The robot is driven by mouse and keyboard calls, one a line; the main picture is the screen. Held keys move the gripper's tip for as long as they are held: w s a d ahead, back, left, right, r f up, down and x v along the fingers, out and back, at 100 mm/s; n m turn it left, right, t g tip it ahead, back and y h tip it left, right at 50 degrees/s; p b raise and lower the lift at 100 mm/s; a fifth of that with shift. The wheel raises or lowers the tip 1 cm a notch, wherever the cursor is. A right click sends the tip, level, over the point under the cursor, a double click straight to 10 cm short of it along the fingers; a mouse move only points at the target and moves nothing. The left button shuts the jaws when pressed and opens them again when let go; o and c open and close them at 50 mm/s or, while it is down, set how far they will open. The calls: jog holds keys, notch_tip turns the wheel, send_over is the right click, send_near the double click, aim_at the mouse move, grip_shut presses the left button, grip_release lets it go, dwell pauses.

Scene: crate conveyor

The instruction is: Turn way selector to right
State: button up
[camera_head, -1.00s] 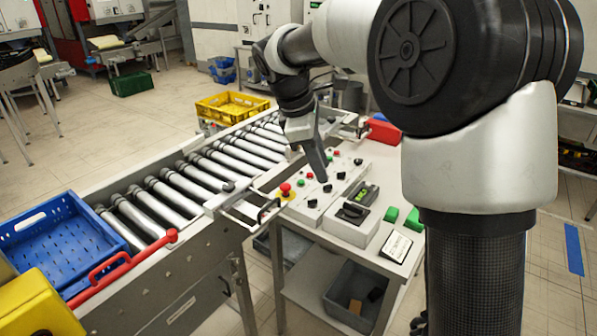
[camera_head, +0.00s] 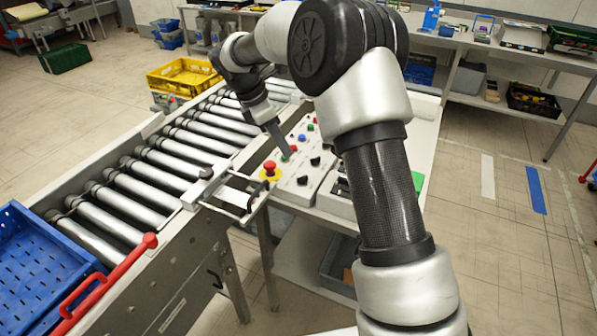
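The control panel (camera_head: 286,190) is a light grey sloped box beside the roller conveyor. I cannot read labels to tell which is the way selector, or which way the knobs point. A red mushroom button on a yellow base (camera_head: 269,171) sits at the panel's near left.
The roller conveyor (camera_head: 184,158) runs along the panel's left, with a blue crate (camera_head: 38,262) at its near end. A metal bracket (camera_head: 229,190) stands at the panel's front left. A yellow crate (camera_head: 183,77) is beyond.

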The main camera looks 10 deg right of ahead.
aim_at(302, 176)
jog(key=x, duration=1.2)
jog(key=shift+f, duration=0.3)
grip_shut()
